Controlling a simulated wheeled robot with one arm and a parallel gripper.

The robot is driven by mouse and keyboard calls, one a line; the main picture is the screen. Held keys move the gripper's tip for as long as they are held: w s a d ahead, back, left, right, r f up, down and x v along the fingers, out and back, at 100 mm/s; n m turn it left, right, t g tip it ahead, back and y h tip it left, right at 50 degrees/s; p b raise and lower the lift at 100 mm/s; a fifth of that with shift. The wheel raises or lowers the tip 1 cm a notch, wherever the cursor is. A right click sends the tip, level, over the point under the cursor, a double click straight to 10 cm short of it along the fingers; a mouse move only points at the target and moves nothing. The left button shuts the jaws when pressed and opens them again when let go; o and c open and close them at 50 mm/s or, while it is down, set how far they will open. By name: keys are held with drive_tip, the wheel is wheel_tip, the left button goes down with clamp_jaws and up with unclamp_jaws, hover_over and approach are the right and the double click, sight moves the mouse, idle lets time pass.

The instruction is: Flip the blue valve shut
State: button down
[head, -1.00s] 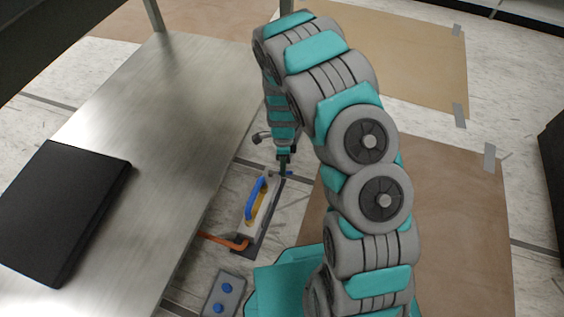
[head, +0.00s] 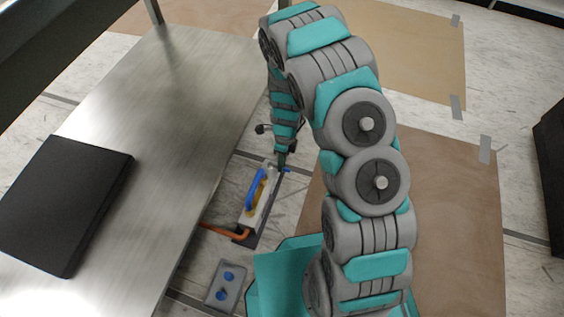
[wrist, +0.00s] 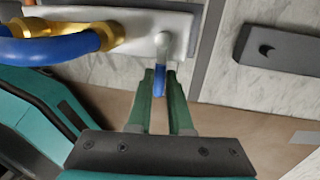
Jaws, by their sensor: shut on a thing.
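The blue valve handle (wrist: 159,80) sits between my gripper's green fingers in the wrist view, at the right end of a white panel (wrist: 135,66). My gripper (wrist: 159,92) is shut on it, and the fingers hide its sides. In the head view my gripper (head: 282,162) points down at the far end of the panel (head: 264,205), with a bit of the blue valve (head: 287,170) showing beside the tip. A thick blue hose (wrist: 45,48) joins a brass fitting (wrist: 108,36) on the panel's left in the wrist view.
A metal table (head: 165,110) with a black slab (head: 62,200) stands left of the panel. An orange pipe (head: 222,231) and a grey plate with blue knobs (head: 225,285) lie nearer. Brown sheets (head: 450,210) cover the floor at right.

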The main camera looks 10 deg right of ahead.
drive_tip(key=c, duration=0.8)
unclamp_jaws()
drive_tip(key=shift+c, duration=0.2)
drive_tip(key=shift+r, duration=0.15)
wheel_tip(320, 180, up, 7)
drive_tip(key=w, duration=0.1)
drive_tip(key=shift+w+d+r+p, duration=0.15)
drive_tip(key=shift+d+r+p, duration=0.05)
drive_tip(key=shift+d+p, duration=0.2)
